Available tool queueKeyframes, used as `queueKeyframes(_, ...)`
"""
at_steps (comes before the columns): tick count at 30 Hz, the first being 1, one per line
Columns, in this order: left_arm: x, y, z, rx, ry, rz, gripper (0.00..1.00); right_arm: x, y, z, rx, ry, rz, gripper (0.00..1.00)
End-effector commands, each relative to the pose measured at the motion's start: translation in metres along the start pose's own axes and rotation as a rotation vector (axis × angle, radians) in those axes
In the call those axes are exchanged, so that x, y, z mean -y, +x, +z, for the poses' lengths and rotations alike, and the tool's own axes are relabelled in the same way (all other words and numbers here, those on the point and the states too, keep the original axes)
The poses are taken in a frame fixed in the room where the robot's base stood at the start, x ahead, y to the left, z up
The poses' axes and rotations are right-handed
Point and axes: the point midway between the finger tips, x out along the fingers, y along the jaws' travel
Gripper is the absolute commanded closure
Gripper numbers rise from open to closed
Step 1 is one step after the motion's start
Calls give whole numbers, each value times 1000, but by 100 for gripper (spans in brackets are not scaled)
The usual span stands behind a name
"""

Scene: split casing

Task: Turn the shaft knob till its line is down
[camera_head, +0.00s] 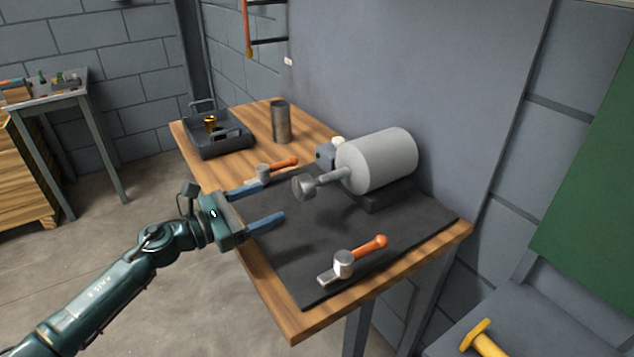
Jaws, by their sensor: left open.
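The shaft knob (303,187) is a grey metal disc on the end of a short shaft (333,175). The shaft sticks out to the left from a light grey cylindrical casing (378,160) on a dark base. I cannot make out the line on the knob from here. My left gripper (268,202) comes in from the left, with its two blue fingers spread wide and pointing toward the knob. It is open and empty, and its fingertips are short of the knob. My right gripper is not in view.
A dark mat (320,265) covers the wooden table's (300,328) near part. A dark tray (222,147) and a metal cylinder (281,122) stand farther back. A grey wall rises behind the casing.

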Motion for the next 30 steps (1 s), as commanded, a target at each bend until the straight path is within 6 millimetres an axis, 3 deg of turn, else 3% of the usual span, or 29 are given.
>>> queueKeyframes(9, 0, 67, 4, 5, -4, 0, 28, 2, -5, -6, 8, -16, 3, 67)
queueKeyframes(15, 0, 101, 2, 3, -4, 0, 28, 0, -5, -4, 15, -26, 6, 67)
queueKeyframes(21, 0, 117, 1, 2, -5, 0, 28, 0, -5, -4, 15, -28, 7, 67)
queueKeyframes(30, 0, 119, 1, 1, -4, 0, 28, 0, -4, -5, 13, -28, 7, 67)
